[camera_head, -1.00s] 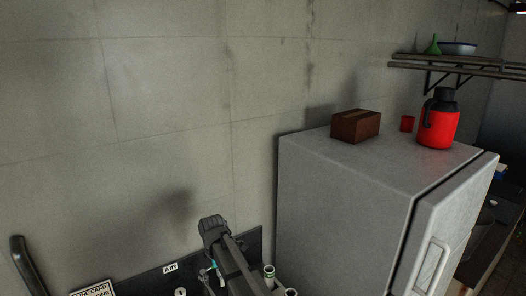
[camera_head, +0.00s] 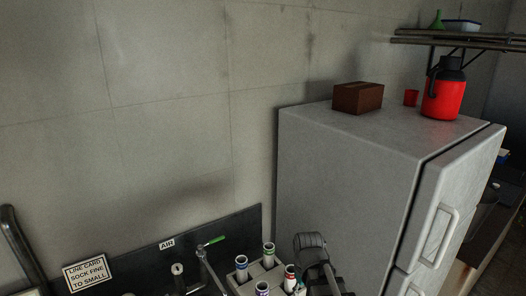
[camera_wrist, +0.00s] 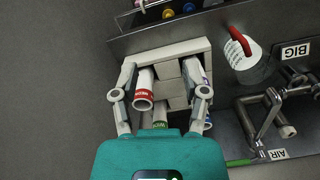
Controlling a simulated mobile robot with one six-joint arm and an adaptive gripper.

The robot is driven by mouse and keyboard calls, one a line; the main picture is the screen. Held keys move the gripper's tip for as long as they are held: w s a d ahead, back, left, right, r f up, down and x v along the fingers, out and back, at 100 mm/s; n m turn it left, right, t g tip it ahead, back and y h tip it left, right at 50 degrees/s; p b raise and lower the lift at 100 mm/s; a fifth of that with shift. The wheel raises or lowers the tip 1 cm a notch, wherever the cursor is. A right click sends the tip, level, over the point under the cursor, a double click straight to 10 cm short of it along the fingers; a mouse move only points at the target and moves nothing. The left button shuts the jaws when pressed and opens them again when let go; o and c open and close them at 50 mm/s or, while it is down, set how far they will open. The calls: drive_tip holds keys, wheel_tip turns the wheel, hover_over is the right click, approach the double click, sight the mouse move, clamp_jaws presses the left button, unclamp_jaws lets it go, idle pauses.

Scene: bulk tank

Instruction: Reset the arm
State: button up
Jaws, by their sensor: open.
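My gripper (camera_wrist: 158,72) shows in the wrist view with its two fingers spread apart. No object is visibly clamped between them. The fingers are over a pale compartmented rack (camera_wrist: 203,44) that holds rolled white tubes with coloured bands. A red-banded tube (camera_wrist: 144,89) lies between the fingers in the picture; I cannot tell whether either finger touches it. In the head view a dark part of my arm shows at the bottom, right of the rack (camera_head: 242,274); the fingertips are not visible there.
A dark panel (camera_head: 140,262) bears a sign (camera_head: 86,273), an AIR label and a green-handled valve (camera_head: 216,240). A white jug (camera_wrist: 246,60) is beside the rack.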

drive_tip(key=s+d+m, duration=0.1)
drive_tip(key=s+d+f+m, duration=0.1)
drive_tip(key=d, duration=0.1)
drive_tip(key=s+d+m+b, duration=0.1)
drive_tip(key=m, duration=0.1)
drive_tip(key=shift+s+d+f, duration=0.2)
drive_tip(key=shift+d+f, duration=0.1)
drive_tip(key=shift+f, duration=0.1)
drive_tip(key=shift+a, duration=0.1)
idle(0.3)
